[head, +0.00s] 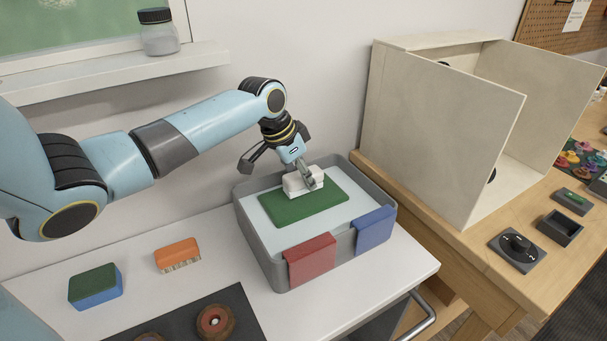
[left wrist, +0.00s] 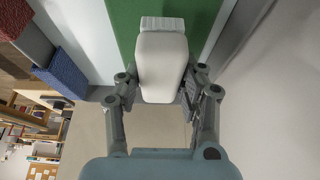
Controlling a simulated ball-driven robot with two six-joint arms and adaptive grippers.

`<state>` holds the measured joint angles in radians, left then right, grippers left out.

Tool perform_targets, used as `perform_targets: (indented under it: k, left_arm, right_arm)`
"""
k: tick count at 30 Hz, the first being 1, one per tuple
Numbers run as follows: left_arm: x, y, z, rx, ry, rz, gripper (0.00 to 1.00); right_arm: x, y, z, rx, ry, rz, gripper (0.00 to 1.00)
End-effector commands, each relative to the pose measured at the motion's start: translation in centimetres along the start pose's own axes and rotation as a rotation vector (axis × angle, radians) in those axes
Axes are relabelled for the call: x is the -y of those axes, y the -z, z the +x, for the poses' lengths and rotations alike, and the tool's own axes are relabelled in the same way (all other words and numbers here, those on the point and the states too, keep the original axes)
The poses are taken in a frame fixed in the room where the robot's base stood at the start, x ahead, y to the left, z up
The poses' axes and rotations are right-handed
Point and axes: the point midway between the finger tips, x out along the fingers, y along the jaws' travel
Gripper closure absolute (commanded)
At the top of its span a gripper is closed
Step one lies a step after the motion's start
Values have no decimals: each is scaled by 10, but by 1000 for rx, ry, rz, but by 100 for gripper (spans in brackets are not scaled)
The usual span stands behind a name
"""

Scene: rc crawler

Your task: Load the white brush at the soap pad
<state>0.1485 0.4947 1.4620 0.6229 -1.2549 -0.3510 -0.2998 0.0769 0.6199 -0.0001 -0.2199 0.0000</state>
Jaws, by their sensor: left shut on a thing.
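The white brush (head: 294,186) is over the back part of the green soap pad (head: 307,211) in the grey tub. It appears low at the pad; whether its bristles touch is hard to tell. My left gripper (head: 305,180) is shut on the brush from above. In the left wrist view, the brush's smooth white body (left wrist: 161,62) sits between the fingers of my left gripper (left wrist: 160,88). Its pale bristle end (left wrist: 162,23) points up over the green pad (left wrist: 127,25). My right gripper is not in view.
A red cloth (head: 311,262) and a blue cloth (head: 374,229) hang over the rim of the tub (head: 262,253). An orange brush (head: 177,253) and a green-blue sponge (head: 96,286) lie left on the white cart. A dark mat (head: 245,320) holds brown wheels. A beige booth (head: 440,130) stands right.

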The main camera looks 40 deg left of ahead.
Motion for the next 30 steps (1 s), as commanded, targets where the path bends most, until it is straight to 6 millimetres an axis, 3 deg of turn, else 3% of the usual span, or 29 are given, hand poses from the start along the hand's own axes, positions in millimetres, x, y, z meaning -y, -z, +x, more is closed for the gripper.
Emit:
perform_targets:
  k: [15,30]
  left_arm:
    - [0,18,-44,-2,1,1,88]
    - [0,19,-45,-1,1,0,88]
  right_arm:
    - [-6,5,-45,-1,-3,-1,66]
    - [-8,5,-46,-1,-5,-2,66]
